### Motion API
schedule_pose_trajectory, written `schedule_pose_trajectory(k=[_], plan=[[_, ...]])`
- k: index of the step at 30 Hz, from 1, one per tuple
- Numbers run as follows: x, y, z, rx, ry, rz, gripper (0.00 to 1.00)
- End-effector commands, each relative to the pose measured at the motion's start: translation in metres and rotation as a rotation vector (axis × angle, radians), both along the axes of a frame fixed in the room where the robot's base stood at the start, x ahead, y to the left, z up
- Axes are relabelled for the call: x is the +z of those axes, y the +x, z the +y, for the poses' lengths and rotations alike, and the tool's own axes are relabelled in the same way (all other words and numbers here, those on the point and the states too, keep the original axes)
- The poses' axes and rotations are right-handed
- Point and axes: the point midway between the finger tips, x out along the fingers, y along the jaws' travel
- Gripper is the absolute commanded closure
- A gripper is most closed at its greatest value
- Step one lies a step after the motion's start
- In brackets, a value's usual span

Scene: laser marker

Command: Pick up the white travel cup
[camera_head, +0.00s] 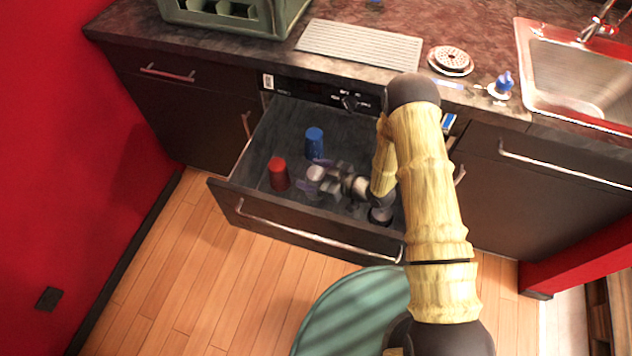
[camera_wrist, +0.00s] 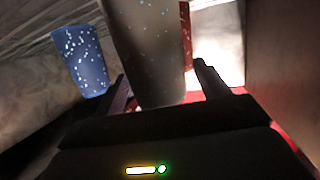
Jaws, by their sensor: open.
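The white travel cup (camera_head: 316,173) stands in the open drawer, partly hidden by my gripper (camera_head: 325,178). In the wrist view the cup (camera_wrist: 147,45) looks grey and speckled and stands upright between the two fingers of my gripper (camera_wrist: 163,84). The jaws are open, one finger on each side of the cup. I cannot tell whether either finger touches it. The cup's top is out of the wrist view.
A red cup (camera_head: 278,174) and a blue cup (camera_head: 314,143) stand in the same drawer (camera_head: 240,200); the blue cup (camera_wrist: 84,62) also shows in the wrist view. Drawer walls surround my gripper. The counter (camera_head: 285,52) is above and behind.

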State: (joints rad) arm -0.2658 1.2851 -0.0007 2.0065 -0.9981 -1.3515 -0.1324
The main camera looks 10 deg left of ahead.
Motion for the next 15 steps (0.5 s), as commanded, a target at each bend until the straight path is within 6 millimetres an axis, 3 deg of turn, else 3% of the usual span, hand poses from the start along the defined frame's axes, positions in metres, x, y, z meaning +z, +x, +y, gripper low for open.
schedule_pose_trajectory(k=[4,15], plan=[[-0.0037,0.0032,0.0106,-0.001,-0.001,0.001,0.26],[-0.0037,0.0033,0.0107,-0.001,-0.001,0.001,0.26]])
